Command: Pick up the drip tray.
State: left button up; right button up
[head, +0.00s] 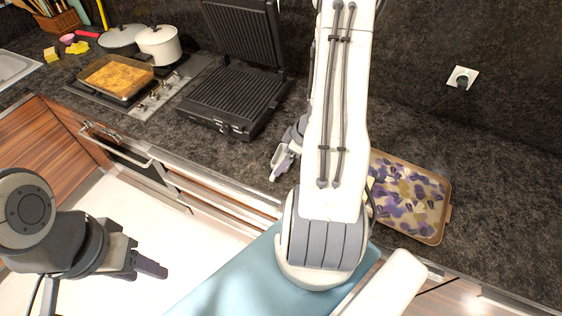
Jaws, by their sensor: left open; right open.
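I cannot pick out a drip tray for certain. The black contact grill (225,100) stands open on the counter, lid raised, and no separate tray is clear at its front. A shallow tan-rimmed tray (443,212) with a purple and cream patterned inside lies on the counter at right, its left part hidden by my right arm. My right gripper (279,172) is open and empty at the counter's front edge, right of and nearer than the grill, touching nothing visible. My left gripper (150,265) is open and empty over the floor at lower left, away from the counter.
A baking dish (116,78) with golden food sits on the hob, with a white pot (159,45) and another pot (122,38) behind it. A sink (14,66) is at far left. A socket (461,79) is on the back wall. Counter right of the patterned tray is clear.

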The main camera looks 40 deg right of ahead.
jog(key=b+x, duration=0.2)
jog(key=x, duration=0.6)
jog(key=shift+d+f, duration=0.1)
jog(key=shift+d, duration=0.05)
pick_arm(q)
notch_tip(320, 180, down, 3)
jog(key=shift+r, duration=0.15)
pick_arm(e)
jog(key=c, duration=1.2)
